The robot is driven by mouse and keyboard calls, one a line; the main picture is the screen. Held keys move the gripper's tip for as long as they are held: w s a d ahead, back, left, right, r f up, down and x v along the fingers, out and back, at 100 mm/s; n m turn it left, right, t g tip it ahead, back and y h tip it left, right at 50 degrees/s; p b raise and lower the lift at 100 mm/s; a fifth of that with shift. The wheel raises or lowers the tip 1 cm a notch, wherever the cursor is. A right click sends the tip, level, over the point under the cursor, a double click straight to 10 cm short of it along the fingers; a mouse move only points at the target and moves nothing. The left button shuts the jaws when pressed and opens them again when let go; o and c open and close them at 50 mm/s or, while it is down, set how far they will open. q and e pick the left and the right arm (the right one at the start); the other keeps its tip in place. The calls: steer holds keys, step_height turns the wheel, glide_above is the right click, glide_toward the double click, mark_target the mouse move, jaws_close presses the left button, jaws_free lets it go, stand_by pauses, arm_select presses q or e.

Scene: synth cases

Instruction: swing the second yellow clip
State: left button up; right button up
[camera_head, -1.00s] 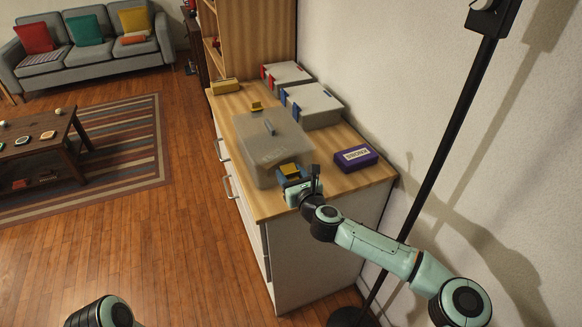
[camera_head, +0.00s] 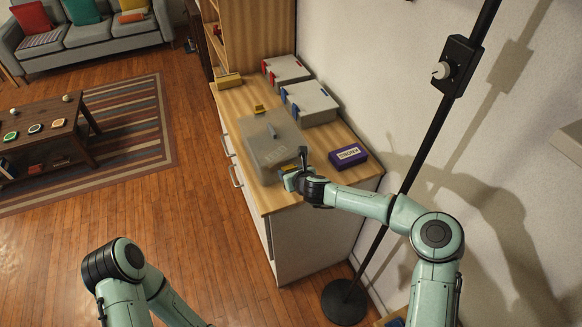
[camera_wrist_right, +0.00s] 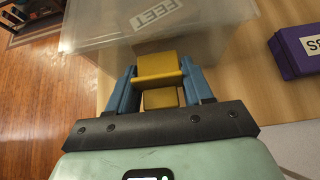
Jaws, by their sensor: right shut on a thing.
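A translucent grey case (camera_head: 268,145) with a grey lid handle stands on the wooden cabinet top. One yellow clip (camera_head: 259,109) is at its far edge and looks raised. The other yellow clip (camera_wrist_right: 158,66) is at the near edge; the right wrist view shows it between the blue fingers of my right gripper (camera_wrist_right: 160,78), which is shut on it. In the head view my right gripper (camera_head: 287,174) is at the case's near edge and hides most of this clip. I cannot tell the clip's exact angle. My left gripper is out of view; only its arm shows, bottom left.
A purple labelled box (camera_head: 348,156) lies right of the case. Two grey cases, one with red clips (camera_head: 286,70) and one with blue clips (camera_head: 309,102), stand behind by the wall. A yellow box (camera_head: 229,81) is at the far left. A black pole (camera_head: 418,155) stands right.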

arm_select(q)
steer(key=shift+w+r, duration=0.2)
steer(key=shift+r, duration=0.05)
arm_select(e)
steer(key=shift+s, duration=0.1)
steer(key=o, duration=0.7)
steer(key=shift+o, duration=0.2)
steer(key=shift+s+d+r, duration=0.15)
steer(key=shift+s+r, duration=0.15)
steer(key=shift+s, duration=0.1)
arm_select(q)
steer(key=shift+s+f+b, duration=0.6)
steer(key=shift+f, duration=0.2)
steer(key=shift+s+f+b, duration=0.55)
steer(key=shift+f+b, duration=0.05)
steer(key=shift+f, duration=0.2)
arm_select(e)
steer(key=v, duration=1.2)
steer(key=shift+s+r, duration=0.1)
